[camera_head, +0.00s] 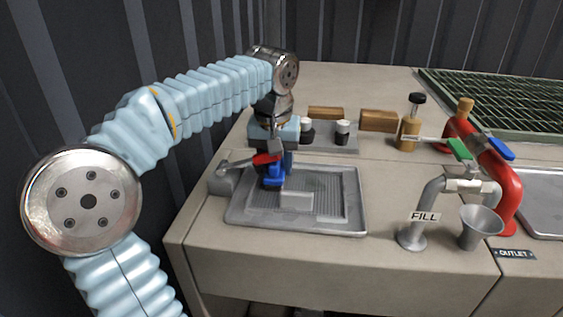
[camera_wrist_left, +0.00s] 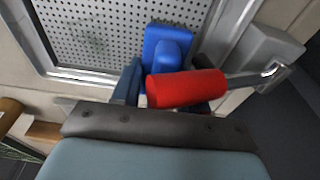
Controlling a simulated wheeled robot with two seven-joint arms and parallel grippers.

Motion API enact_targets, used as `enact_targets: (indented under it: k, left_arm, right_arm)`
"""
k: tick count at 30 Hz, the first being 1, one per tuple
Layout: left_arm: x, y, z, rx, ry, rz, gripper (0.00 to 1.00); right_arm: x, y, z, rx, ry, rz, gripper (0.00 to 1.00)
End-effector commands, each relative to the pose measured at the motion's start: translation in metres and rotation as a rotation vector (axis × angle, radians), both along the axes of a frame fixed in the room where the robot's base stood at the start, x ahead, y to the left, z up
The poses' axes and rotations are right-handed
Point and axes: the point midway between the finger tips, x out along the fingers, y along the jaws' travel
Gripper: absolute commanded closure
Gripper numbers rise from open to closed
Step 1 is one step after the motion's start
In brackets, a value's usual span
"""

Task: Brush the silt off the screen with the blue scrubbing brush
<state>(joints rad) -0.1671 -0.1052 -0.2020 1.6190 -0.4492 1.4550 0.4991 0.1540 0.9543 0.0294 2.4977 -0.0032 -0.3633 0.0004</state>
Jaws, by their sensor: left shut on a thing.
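My left gripper (camera_head: 276,157) points down over the back left part of the grey screen tray. It is shut on the blue scrubbing brush (camera_head: 271,181), which is low over the tray's left side. In the left wrist view the brush (camera_wrist_left: 170,48) lies over the edge of the perforated screen (camera_wrist_left: 95,35); contact there is hard to tell. The screen (camera_head: 330,187) shows as a grey textured panel in the head view, and I can make out no clear silt. The gripper partly hides the brush. My right gripper is not in view.
A red lever grip (camera_wrist_left: 187,88) on a metal rod crosses close by the brush and gripper, from a grey block (camera_head: 223,178). Black-and-white knobs (camera_head: 342,132) stand behind. The FILL pipe (camera_head: 411,236), funnel (camera_head: 481,226) and red pipe (camera_head: 508,190) stand right.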

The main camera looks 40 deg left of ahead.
Motion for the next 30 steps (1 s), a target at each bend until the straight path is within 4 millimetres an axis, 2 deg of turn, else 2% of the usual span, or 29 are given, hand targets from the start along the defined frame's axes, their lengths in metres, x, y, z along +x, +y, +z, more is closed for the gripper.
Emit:
enact_targets:
  k: [1,9,17,25,30]
  left_arm:
    - [-0.006,-0.003,-0.003,-0.008,0.033,0.012,1.0]
    - [0.009,-0.032,-0.001,-0.013,0.03,-0.001,1.0]
    - [0.015,-0.043,-0.001,-0.014,0.03,-0.006,1.0]
    - [0.029,-0.065,0.0,-0.012,0.03,-0.006,1.0]
    - [0.031,-0.066,0.0,-0.01,0.027,-0.001,1.0]
  right_arm:
    - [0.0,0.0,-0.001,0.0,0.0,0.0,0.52]
    - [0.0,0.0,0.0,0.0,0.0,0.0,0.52]
    - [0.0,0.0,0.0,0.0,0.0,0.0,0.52]
    - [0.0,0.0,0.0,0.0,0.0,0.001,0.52]
    - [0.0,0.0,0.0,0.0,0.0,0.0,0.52]
